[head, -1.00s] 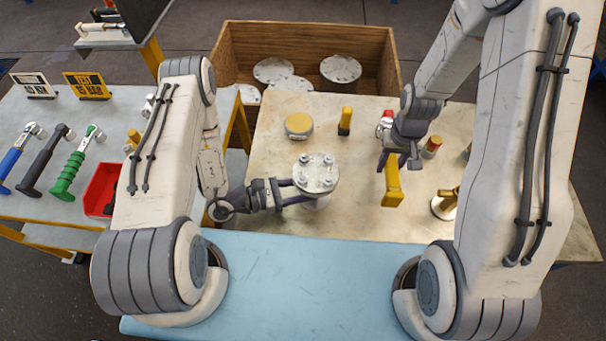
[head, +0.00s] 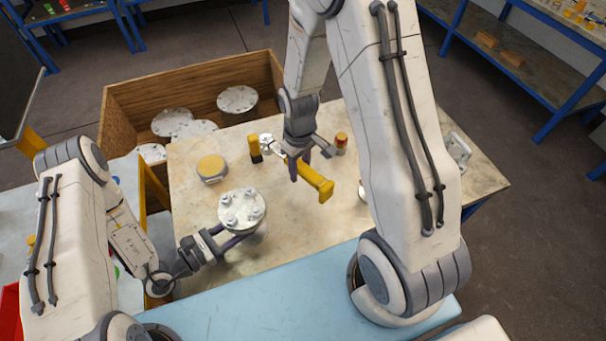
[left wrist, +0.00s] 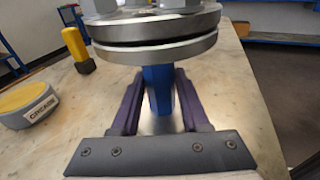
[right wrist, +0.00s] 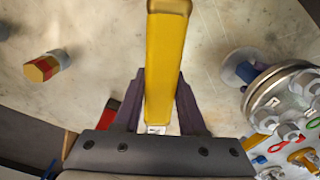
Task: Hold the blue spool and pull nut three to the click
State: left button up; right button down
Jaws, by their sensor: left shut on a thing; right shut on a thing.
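The blue spool stands on the table with a grey bolted flange (head: 242,210) on top; several nuts show on it. Its blue neck (left wrist: 158,90) is between the fingers of my left gripper (head: 232,240), which is shut on it just below the flange. My right gripper (head: 305,163) is shut on the yellow handle of a wrench (head: 318,184), held slanted above the table, right of and behind the flange. The handle fills the middle of the right wrist view (right wrist: 168,60). The wrench is apart from the nuts. I cannot tell which nut is number three.
A yellow-topped grease tin (head: 212,167) and a yellow-and-black marker-like piece (head: 255,148) stand behind the flange. A red-and-yellow can (head: 341,143) stands right of my right gripper. A wooden crate (head: 125,100) with blank discs is beyond the table (head: 300,235). The table between has clear room.

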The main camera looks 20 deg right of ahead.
jog(key=a+r+n, duration=1)
jog(key=r+n, duration=0.2)
jog(key=n, duration=1)
jog(key=shift+w+f, duration=0.2)
jog(key=shift+f, duration=2.1)
jog(key=shift+f, duration=0.3)
jog(key=shift+f, duration=0.95)
